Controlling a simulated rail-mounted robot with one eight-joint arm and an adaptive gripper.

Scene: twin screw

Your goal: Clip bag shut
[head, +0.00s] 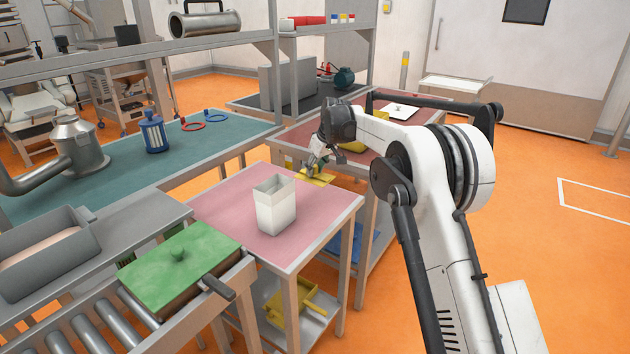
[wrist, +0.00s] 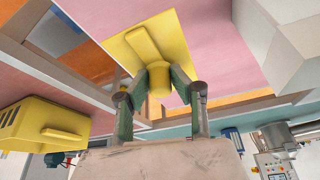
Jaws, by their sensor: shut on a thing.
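An open-topped, box-shaped white bag (head: 276,212) stands upright on the pink table (head: 225,215). Its pale side also shows at the upper right of the wrist view (wrist: 275,45). My gripper (head: 316,166) is at the table's far right corner, right of and behind the bag. In the wrist view, my gripper (wrist: 159,76) has its fingertips closed on the rounded end of a yellow clip (wrist: 158,86). A flat yellow pad (head: 322,179) lies on the table under the gripper. A long yellow bar over the pad may be part of the clip; I cannot tell if the clip touches the pad.
A green lid with a knob (head: 180,265) is at the front left. The teal bench (head: 110,190) holds a blue canister (head: 152,133) and a metal pot (head: 78,147). A yellow bin (wrist: 45,125) is beyond the gripper. Pink tabletop around the bag is clear.

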